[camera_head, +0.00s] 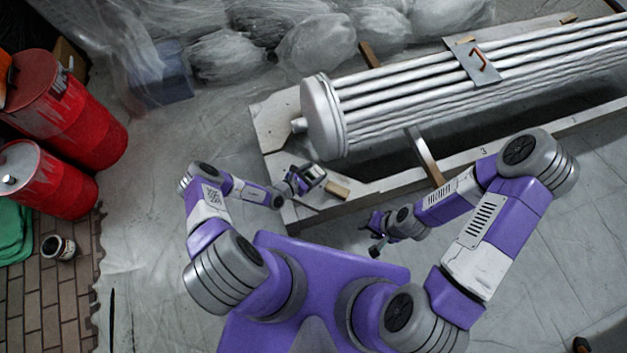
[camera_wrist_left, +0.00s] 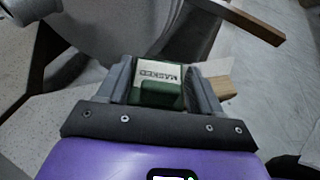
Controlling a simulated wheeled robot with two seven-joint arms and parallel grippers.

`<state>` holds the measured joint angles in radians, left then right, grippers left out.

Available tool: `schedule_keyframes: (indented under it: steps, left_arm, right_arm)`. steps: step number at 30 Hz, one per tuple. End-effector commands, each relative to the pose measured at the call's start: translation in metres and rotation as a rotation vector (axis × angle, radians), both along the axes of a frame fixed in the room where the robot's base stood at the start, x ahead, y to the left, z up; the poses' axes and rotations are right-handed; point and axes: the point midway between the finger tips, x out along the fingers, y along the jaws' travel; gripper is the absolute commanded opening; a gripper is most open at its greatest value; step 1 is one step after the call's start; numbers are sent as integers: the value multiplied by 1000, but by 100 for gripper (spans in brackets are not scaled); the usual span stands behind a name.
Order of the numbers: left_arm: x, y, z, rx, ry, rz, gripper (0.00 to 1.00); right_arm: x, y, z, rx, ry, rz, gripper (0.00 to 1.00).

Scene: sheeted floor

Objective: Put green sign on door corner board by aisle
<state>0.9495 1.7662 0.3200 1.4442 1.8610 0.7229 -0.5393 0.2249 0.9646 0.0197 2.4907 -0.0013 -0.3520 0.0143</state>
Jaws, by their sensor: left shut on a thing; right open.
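My left gripper (camera_head: 311,177) is shut on the green sign (camera_wrist_left: 157,92), a small dark green piece with a white lettered face. In the left wrist view the sign sits between the two grey fingers. In the head view it is small and partly hidden by the gripper. The gripper is over the near left corner of the pale board (camera_head: 290,214), under the tube bundle's end. I cannot tell whether the sign touches the board. My right gripper (camera_head: 376,248) is open and empty, in front of the board's near edge.
A silver tube bundle (camera_head: 400,105) with a round end cap lies across the board. A small wooden block (camera_head: 338,189) is right beside my left gripper. Red drums (camera_head: 70,120) stand at left. Plastic-wrapped bundles (camera_head: 317,45) lie behind.

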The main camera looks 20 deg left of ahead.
Motion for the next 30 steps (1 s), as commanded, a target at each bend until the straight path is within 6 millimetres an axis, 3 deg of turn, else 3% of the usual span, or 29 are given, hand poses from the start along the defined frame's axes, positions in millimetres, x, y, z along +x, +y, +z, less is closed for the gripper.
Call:
schedule_keyframes:
  steps: [13,26,27,30]
  left_arm:
    - [1,0,-47,-1,-2,-1,32]
    - [1,0,-52,-1,-1,-1,32]
    - [0,0,-52,-1,-1,-1,69]
    - [0,0,-51,-1,-1,-1,76]
  right_arm:
    - [0,0,-31,0,0,0,43]
    - [0,0,-33,0,0,0,43]
    - [0,0,-33,0,0,0,43]
    - [0,0,-33,0,0,0,43]
